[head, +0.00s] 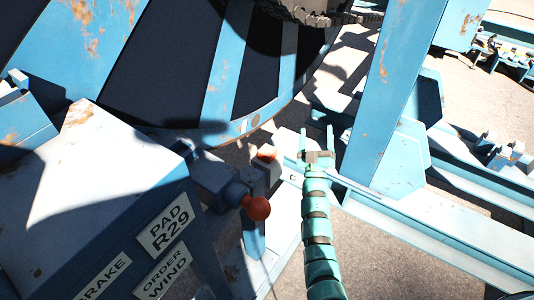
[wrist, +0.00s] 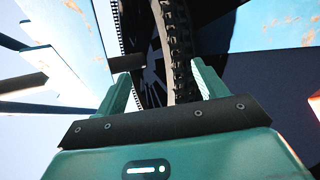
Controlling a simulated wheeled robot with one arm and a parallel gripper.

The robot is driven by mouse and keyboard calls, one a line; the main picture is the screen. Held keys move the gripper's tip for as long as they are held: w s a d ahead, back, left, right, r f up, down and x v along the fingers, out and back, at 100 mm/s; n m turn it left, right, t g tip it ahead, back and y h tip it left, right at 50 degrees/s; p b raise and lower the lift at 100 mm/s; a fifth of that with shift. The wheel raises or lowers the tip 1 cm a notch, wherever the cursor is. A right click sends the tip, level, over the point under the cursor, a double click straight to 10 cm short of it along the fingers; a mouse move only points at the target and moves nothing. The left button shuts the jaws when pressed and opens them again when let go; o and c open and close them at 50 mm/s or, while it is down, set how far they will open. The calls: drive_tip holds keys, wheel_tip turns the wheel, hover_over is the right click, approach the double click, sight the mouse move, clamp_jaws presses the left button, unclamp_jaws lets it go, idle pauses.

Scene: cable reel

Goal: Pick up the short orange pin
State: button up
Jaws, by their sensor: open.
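My gripper (head: 316,135) is open and empty in the head view, its two fingers pointing up and away beside the blue frame. In the wrist view my gripper (wrist: 162,78) shows both teal fingers apart with nothing between them. A short orange-topped piece (head: 266,153), which may be the orange pin, stands just left of my gripper on a pale blue block. A round orange-red knob (head: 257,207) sits lower, on a dark fitting by the cabinet. A red-orange sliver (wrist: 315,106) shows at the wrist view's right edge; I cannot tell which thing it is.
A large blue cable reel (head: 215,85) fills the upper left. A blue upright (head: 385,85) stands close right of my gripper. A labelled cabinet (head: 100,190) takes the lower left. A blue rail (head: 440,235) runs along the lower right. Bare ground lies beyond.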

drive_tip(key=w+a+n+g+y+p, duration=0.1)
drive_tip(key=w+a+n+g+y, duration=0.35)
drive_tip(key=w, duration=0.75)
drive_tip(key=w+a+n+g+y+p, duration=0.1)
drive_tip(key=w+a+n+g+p, duration=0.15)
drive_tip(key=a+n+g, duration=0.7)
drive_tip(key=s+a+r+n+g+h+p, duration=0.1)
drive_tip(key=s+r+n+g+h, duration=0.1)
drive_tip(key=s+r+n+g, duration=0.5)
drive_tip(key=s+a+r+n+g+h+p, duration=0.1)
drive_tip(key=s+r+n+g+h+p, duration=0.2)
drive_tip(key=s, duration=0.6)
drive_tip(key=y+p, duration=0.1)
drive_tip(key=p, duration=0.2)
hover_over(267, 150)
drive_tip(key=f, duration=1)
drive_tip(key=shift+s+a+f, duration=0.3)
drive_tip(key=shift+f, duration=0.05)
drive_tip(key=shift+w+d+f+p, duration=0.2)
drive_tip(key=shift+f+p, duration=0.1)
drive_tip(key=shift+f, duration=0.45)
drive_tip(key=shift+w+d+f+p, duration=0.15)
drive_tip(key=shift+f+p, duration=0.15)
drive_tip(key=shift+f, duration=0.45)
drive_tip(key=shift+f+b, duration=0.6)
drive_tip(key=shift+f, duration=0.55)
